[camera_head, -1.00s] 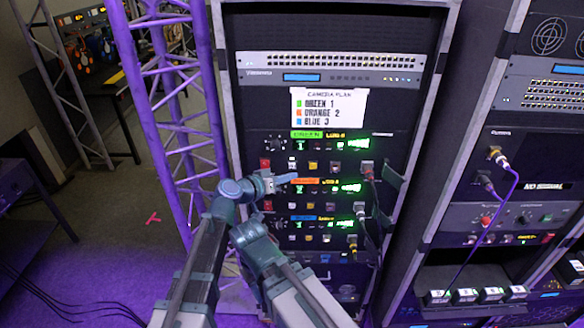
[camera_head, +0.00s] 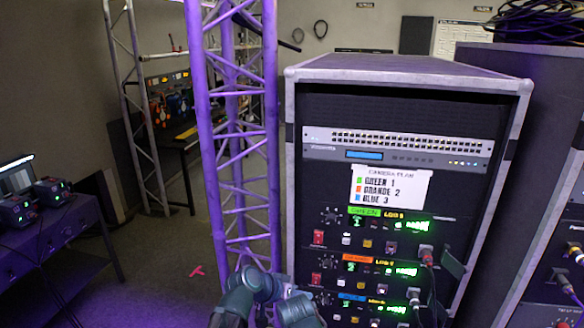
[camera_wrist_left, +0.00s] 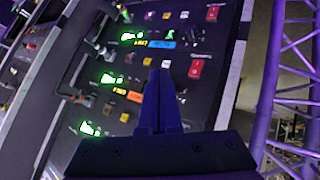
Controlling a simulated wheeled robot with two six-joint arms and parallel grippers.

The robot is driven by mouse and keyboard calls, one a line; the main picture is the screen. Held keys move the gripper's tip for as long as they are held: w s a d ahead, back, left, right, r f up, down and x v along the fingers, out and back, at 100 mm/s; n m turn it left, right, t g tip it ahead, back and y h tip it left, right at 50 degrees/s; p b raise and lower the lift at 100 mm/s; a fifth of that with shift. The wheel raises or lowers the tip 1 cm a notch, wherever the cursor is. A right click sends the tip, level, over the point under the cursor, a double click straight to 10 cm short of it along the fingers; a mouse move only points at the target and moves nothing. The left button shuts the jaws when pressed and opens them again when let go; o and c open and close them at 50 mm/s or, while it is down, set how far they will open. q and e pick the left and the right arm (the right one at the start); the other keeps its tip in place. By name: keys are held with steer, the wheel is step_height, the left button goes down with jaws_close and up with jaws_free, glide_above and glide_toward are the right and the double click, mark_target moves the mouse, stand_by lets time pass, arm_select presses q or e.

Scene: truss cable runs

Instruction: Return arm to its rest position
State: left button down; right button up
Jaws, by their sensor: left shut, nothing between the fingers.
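My left arm comes up from the bottom of the head view, folded at the elbow. Its gripper (camera_head: 289,290) is small and partly hidden by my own arm links, in front of the rack's lower left. In the left wrist view the two dark fingers (camera_wrist_left: 160,75) are together, with nothing between them. Beyond them is the rack front, seen turned over, with a blue label (camera_wrist_left: 161,44), an orange label (camera_wrist_left: 135,97) and lit green displays. I cannot tell the exact gap to the panel. My right gripper does not show.
The camera rack (camera_head: 400,185) carries a plan card (camera_head: 390,187) and stacked units with plugged cables. A purple truss (camera_head: 238,150) stands just left of it. A table with devices (camera_head: 40,215) is at far left. Open floor with a red mark (camera_head: 197,271) lies between.

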arm_select(q)
steer(key=s+a+f+n+g+y, duration=0.1)
steer(key=s+a+f+n+y, duration=0.2)
steer(key=a, duration=0.5)
steer(key=s+a+f+n+g+y, duration=0.1)
steer(key=s+a+f+g+y, duration=0.1)
steer(key=s+a, duration=0.45)
steer(key=s+a+f+n+g+y, duration=0.1)
steer(key=s+a+f+y, duration=0.15)
steer(key=a, duration=0.65)
steer(key=s+d+f+m+y+b, duration=0.1)
steer(key=s+d+f+b, duration=0.1)
steer(key=d, duration=0.3)
steer(key=s+d+f+m+g+y+b, duration=0.1)
steer(key=s+d+f+m+b, duration=0.1)
steer(key=d, duration=0.3)
steer(key=shift+s+d+f+b, duration=0.25)
steer(key=shift+s+f+b, duration=0.5)
steer(key=shift+b, duration=0.05)
